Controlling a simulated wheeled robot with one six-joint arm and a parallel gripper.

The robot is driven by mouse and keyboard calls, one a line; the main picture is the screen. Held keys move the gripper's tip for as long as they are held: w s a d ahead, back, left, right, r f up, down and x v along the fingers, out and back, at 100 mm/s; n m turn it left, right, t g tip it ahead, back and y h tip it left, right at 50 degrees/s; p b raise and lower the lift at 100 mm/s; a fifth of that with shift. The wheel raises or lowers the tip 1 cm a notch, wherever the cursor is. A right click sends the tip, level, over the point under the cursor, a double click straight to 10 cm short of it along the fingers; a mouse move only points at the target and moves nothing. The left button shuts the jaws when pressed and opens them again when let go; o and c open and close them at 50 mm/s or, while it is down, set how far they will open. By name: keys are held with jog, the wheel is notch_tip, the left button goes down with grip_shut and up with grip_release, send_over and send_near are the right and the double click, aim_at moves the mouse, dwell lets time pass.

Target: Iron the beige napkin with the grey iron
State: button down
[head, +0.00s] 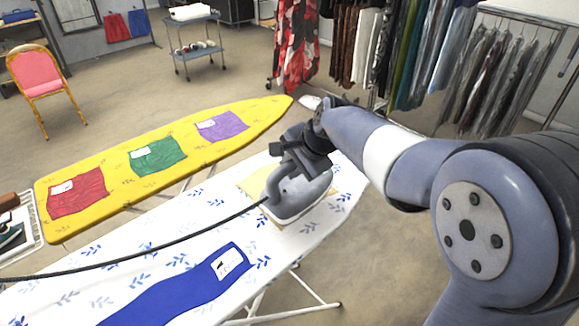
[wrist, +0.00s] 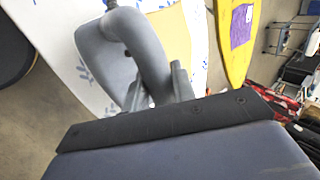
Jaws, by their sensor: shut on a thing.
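The grey iron (head: 299,194) stands over the beige napkin (head: 258,184) on the white ironing board with blue leaf print (head: 205,215). It covers much of the napkin; a strip of the napkin shows beyond it, also in the wrist view (wrist: 176,38). I cannot tell whether the soleplate touches the cloth. My gripper (head: 290,160) is shut on the iron's handle, above the board's right part. The wrist view shows the handle (wrist: 150,55) between the fingers. A black cord (head: 150,252) runs from the iron to the left across the board.
A blue garment (head: 185,290) with a white label lies at the board's front. A yellow board (head: 110,160) behind holds red (head: 77,193), green (head: 157,156) and purple (head: 221,126) cloths. A rack (head: 24,225) stands at left. Clothes racks (head: 500,75) stand at back right.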

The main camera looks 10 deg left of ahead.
jog(key=shift+r+p, duration=1.25)
jog(key=shift+r, duration=0.7)
